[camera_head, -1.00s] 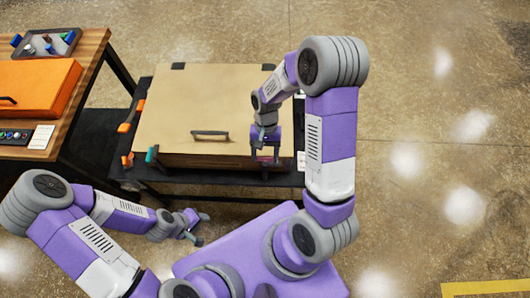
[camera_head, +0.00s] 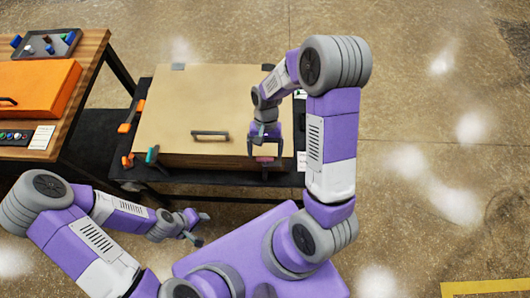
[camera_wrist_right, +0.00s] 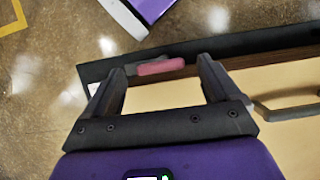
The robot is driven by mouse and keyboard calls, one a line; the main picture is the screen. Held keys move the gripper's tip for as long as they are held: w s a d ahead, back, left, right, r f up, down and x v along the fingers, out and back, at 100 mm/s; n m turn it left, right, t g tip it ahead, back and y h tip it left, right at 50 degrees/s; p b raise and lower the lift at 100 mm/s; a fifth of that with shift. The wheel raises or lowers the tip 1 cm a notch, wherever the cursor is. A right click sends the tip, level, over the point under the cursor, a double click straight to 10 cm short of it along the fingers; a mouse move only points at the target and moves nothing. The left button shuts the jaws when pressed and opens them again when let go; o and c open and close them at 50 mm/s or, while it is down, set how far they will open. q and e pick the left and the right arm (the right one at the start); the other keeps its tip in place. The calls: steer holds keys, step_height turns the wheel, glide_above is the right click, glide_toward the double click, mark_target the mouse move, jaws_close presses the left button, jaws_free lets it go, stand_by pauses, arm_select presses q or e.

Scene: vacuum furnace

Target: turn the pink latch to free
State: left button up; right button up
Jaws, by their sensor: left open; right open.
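The pink latch (camera_wrist_right: 160,66) sits at the front edge of the tan-lidded box (camera_head: 205,100), near its front right corner. In the right wrist view it lies between and slightly beyond the two fingertips of my right gripper (camera_wrist_right: 163,72). In the head view my right gripper (camera_head: 265,154) is open over the latch (camera_head: 265,159), one finger on each side. Contact cannot be told. My left gripper (camera_head: 200,227) is open and empty, low in front of the box and away from it.
A dark handle (camera_head: 210,134) stands on the lid left of the latch. Orange and teal pieces (camera_head: 151,155) line the box's left side. A wooden table (camera_head: 93,48) with an orange box (camera_head: 38,88) and a tray stands left.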

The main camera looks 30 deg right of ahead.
arm_select(q)
steer(key=shift+r+p, duration=0.65)
steer(key=shift+r, duration=0.1)
arm_select(e)
steer(key=v, duration=0.6)
arm_select(q)
steer(key=shift+s, duration=0.1)
arm_select(e)
steer(key=shift+s, duration=0.1)
